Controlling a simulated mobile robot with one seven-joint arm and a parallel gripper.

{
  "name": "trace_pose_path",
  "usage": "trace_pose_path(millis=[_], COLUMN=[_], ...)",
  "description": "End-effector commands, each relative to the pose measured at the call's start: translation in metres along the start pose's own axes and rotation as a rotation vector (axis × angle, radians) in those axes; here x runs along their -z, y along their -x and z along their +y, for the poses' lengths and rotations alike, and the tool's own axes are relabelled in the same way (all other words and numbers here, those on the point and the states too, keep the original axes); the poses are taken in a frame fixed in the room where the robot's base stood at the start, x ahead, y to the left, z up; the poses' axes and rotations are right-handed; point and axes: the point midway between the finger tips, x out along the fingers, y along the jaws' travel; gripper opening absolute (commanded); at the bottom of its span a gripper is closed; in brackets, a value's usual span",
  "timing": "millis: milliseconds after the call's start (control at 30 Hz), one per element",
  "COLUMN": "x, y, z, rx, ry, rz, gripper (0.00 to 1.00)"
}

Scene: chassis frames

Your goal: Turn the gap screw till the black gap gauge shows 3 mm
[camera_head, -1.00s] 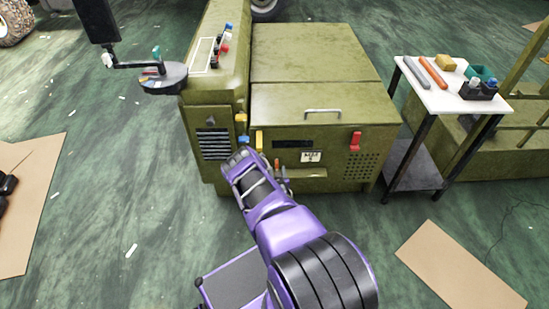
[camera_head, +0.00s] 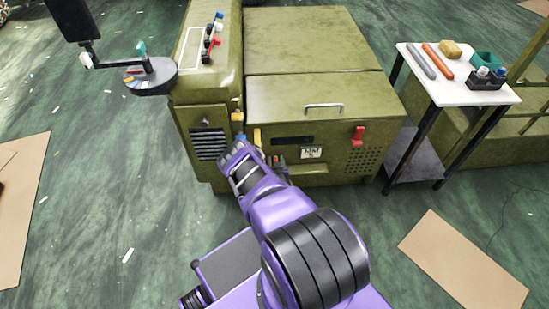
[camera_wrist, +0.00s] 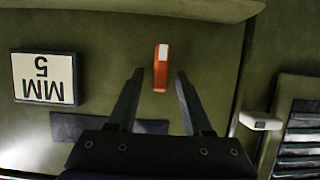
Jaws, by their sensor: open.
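In the head view my arm partly hides this spot.
The olive machine carries a red lever (camera_head: 357,136), a yellow handle (camera_head: 257,137) and a top handle (camera_head: 324,107). A white-topped side table (camera_head: 450,68) with tools stands at right. Cardboard (camera_head: 463,258) lies on the floor. A dark round tray (camera_head: 150,78) juts out at left.

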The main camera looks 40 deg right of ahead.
Motion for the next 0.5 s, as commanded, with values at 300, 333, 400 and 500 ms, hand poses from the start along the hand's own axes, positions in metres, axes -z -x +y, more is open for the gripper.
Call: trace_pose_path(millis=[300,333,400,500], x=[-0.0002,-0.0002,-0.0002,-0.0001], y=[0.0001,0.0001,0.0001,0.0001], z=[0.0003,0.0003,0.0003,0.0003], rx=[0.0,0.0,0.0,0.0], ry=[0.0,0.0,0.0,0.0], rz=[0.0,0.0,0.0,0.0], gripper=[0.41,0.36,0.23,0.05])
